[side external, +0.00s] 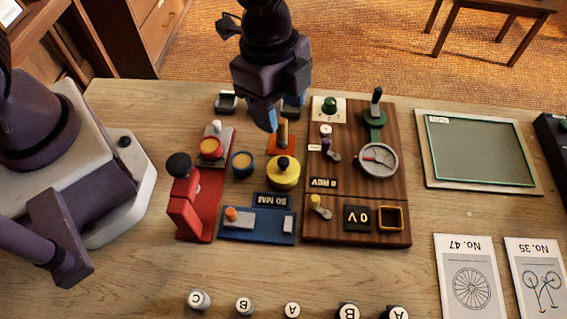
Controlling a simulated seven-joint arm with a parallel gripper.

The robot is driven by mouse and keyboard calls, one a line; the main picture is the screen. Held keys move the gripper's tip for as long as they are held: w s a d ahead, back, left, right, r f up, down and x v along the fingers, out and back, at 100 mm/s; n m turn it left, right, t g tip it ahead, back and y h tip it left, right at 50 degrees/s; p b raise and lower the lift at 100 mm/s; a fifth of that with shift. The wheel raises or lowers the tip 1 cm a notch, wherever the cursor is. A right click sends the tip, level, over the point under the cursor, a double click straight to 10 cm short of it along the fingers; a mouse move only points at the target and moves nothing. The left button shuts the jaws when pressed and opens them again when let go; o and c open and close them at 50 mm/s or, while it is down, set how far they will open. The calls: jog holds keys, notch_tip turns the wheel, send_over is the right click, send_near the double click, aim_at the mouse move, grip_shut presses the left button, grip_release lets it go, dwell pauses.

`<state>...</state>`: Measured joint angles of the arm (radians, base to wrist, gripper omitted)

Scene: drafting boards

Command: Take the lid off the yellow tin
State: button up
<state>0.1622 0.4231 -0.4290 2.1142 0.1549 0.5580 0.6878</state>
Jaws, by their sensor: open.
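The yellow tin (284,180) stands near the middle of the table, just left of the wooden panel. Its lid carries a black knob (284,163) and appears to sit on top of the tin. My gripper (272,116) points down above the back of the table, behind the tin and apart from it. It is open, with nothing seen between its fingers. One bluish fingertip shows clearly; the other is hard to make out against dark things behind it.
An orange block with an upright peg (282,133) stands between my gripper and the tin. A blue gauge block (258,224) lies in front. The wooden panel (335,224) bears several knobs and dials.

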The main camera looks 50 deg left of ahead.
aim_at(283, 160)
jog(key=f, duration=0.4)
jog(key=d+f, duration=0.1)
jog(key=f, duration=0.7)
jog(key=shift+s+d+f, duration=0.1)
jog(key=shift+d+f, duration=0.05)
jog(key=shift+f, duration=0.25)
jog(key=shift+c, duration=0.5)
grip_shut()
